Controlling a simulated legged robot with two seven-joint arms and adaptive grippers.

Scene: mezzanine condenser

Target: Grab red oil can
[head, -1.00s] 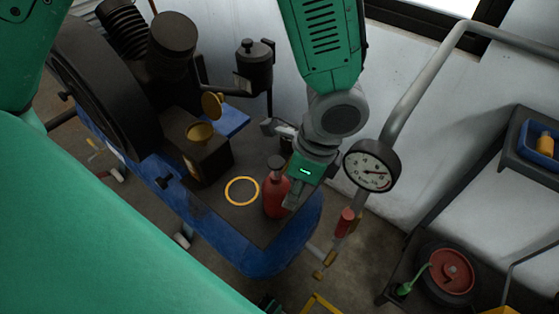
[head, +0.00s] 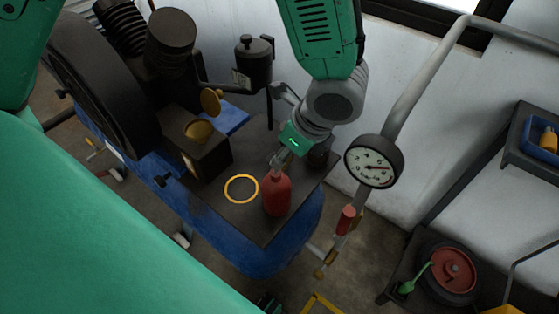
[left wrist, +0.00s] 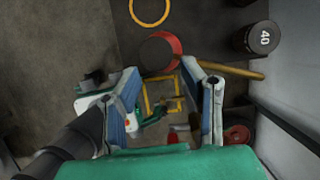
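The red oil can (head: 277,195) stands upright on the dark plate of the blue-based machine, just right of a yellow ring. It also shows in the left wrist view (left wrist: 161,50), seen from above. My left gripper (head: 281,160) is at the can's top, on its far side in the head view, and hides the cap. In the left wrist view the left gripper (left wrist: 168,92) has its two fingers apart with nothing held between them. The can lies just beyond the fingertips there; I cannot tell whether they touch. My right gripper is not in view.
The yellow ring (head: 241,188) marks the plate. A dark box with a brass cup (head: 199,131) is at left. A pressure gauge (head: 374,161) on a pipe stands close at right. A black weight marked 40 (left wrist: 257,38) is near the can.

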